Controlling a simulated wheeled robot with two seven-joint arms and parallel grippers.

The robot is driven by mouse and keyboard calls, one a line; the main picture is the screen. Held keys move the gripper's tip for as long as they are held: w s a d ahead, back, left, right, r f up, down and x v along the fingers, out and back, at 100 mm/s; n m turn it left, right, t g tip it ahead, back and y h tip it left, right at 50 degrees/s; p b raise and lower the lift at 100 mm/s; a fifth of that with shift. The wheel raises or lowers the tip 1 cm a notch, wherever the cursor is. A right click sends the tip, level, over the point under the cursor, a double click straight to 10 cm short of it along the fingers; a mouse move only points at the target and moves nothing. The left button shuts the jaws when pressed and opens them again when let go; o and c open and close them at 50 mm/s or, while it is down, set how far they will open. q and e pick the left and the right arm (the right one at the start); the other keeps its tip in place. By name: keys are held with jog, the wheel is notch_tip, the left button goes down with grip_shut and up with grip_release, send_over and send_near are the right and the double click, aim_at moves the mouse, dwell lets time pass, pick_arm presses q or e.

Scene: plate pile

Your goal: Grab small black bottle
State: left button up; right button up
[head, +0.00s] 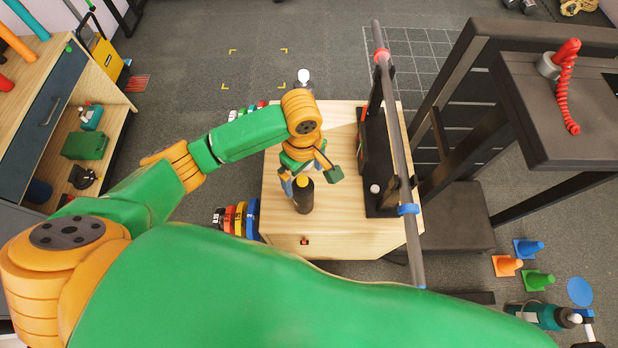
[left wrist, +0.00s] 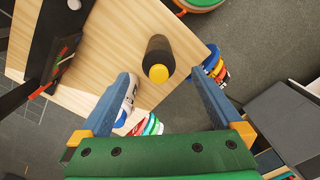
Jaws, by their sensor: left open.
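A small black bottle (head: 303,198) with a yellow cap stands upright on the light wooden table (head: 283,240). My left gripper (head: 310,178) is open and empty just above and behind it in the head view. In the left wrist view the bottle (left wrist: 159,49) shows ahead, between the lines of the two blue fingers of the gripper (left wrist: 163,77), with its yellow cap facing the camera. I see no contact between fingers and bottle. My right gripper is not in view.
A white bottle (head: 303,77) stands at the table's back edge. A black rack with a long grey bar (head: 391,110) runs along the table's right side. Coloured weight plates (head: 240,217) sit beside the table's left edge. Small cones (head: 507,265) stand on the floor at right.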

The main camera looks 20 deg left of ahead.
aim_at(302, 180)
pick_arm(q)
jog(key=f, duration=0.4)
jog(key=f+b, duration=0.1)
jog(key=f, duration=0.1)
jog(key=shift+w+a+f, duration=0.15)
jog(key=shift+w+a, duration=0.05)
jog(key=shift+a, duration=0.1)
jog(key=shift+w+f, duration=0.15)
jog(key=shift+f, duration=0.2)
jog(key=shift+r, duration=0.1)
grip_shut()
